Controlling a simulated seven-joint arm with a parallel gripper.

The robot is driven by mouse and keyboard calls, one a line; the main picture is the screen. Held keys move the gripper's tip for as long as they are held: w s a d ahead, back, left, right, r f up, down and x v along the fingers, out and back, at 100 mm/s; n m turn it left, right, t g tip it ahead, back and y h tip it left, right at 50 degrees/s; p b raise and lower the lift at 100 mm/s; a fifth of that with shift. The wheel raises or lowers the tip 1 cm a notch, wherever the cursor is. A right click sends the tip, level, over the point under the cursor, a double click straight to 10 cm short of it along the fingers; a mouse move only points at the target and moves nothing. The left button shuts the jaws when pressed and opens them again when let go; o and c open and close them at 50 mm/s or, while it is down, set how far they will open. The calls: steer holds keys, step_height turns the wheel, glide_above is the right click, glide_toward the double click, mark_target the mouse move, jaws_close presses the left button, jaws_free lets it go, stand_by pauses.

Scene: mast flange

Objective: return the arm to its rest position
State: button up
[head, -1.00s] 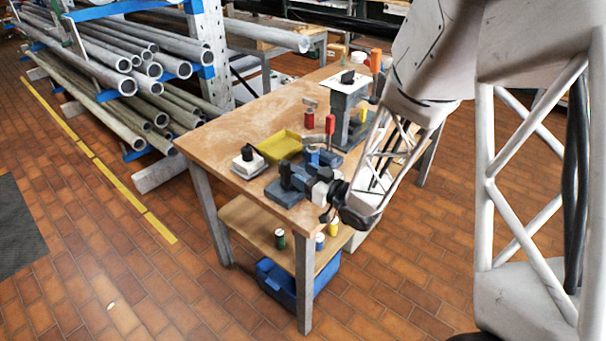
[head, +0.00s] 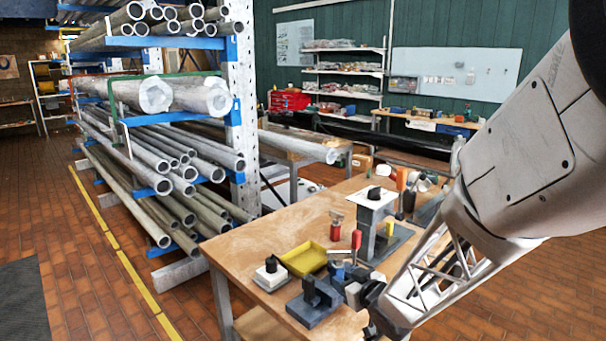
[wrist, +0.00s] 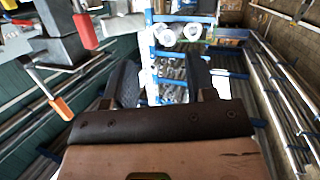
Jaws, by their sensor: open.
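My arm comes in from the right of the head view, with a white upper link and an open lattice section reaching down to the left. My gripper (head: 366,300) is at its lower end, dark and partly cut off by the frame edge, by the front right edge of the workbench (head: 240,246). It appears close to the blue-grey vise (head: 314,303); I cannot tell whether they touch. In the wrist view my gripper (wrist: 163,80) shows two dark fingers spread apart with nothing between them.
The bench carries a yellow tray (head: 303,259), a white block with a black knob (head: 270,273), a red-handled tool (head: 335,230) and a grey post with a white top plate (head: 367,215). A pipe rack (head: 240,110) stands behind left.

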steer(key=s+d+r+m+g+h, duration=0.4)
steer(key=s+d+r+h, duration=0.35)
steer(key=s, duration=0.25)
steer(key=s+r+m+g, duration=0.1)
steer(key=s+r+g, duration=0.1)
steer(key=s, duration=0.9)
steer(key=s+r+m+g, duration=0.2)
steer(key=s+g, duration=0.2)
steer(key=s, duration=0.6)
steer(key=shift+s+a+r+g+y, duration=0.2)
steer(key=shift+s+r+g+y, duration=0.1)
steer(key=shift+s+r+y, duration=0.1)
